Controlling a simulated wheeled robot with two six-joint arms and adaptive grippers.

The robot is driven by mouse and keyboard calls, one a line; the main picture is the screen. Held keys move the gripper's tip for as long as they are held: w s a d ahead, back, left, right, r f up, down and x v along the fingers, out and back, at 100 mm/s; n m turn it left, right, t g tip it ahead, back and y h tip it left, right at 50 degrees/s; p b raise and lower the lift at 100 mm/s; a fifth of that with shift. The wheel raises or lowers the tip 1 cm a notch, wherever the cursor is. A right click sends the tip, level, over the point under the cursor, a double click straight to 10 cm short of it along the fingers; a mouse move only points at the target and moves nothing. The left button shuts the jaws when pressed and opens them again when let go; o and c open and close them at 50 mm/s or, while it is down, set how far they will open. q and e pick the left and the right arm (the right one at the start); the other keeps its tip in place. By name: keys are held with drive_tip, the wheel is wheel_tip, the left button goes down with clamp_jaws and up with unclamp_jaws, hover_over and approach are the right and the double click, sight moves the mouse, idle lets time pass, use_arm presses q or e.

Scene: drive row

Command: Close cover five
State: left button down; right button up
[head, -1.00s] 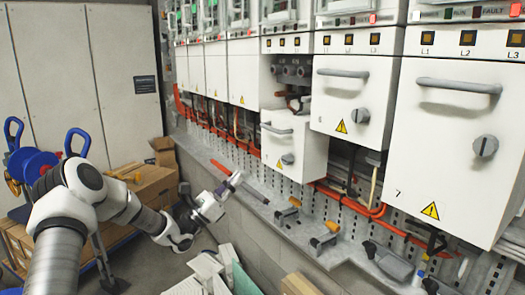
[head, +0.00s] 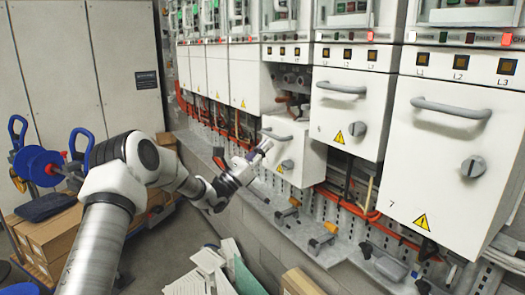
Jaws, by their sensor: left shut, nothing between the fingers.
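Cover five (head: 304,153) is a white box-shaped panel with a grey handle (head: 277,136), a grey round knob (head: 288,164) and a yellow warning triangle. It hangs lower than its neighbours and stands out from the row. Above it a dark opening (head: 291,103) shows inner parts and cables. My left gripper (head: 264,147) is shut and empty, its fingertips in front of the cover's left edge, just below the handle. I cannot tell whether they touch the cover. My right gripper is not in view.
Cover six (head: 347,108) and cover seven (head: 443,155) sit in the row to the right. A grey ledge (head: 308,240) with clamps and tools runs below. Cartons (head: 52,238), a blue reel (head: 37,166) and loose boards (head: 213,268) stand on the left and in front.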

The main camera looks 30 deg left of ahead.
use_arm(q)
drive_tip(key=shift+d, duration=0.1)
wheel_tip(320, 180, up, 17)
drive_tip(key=b, duration=0.1)
drive_tip(key=shift+r+b, duration=0.15)
drive_tip(key=shift+b, duration=0.15)
idle(0.4)
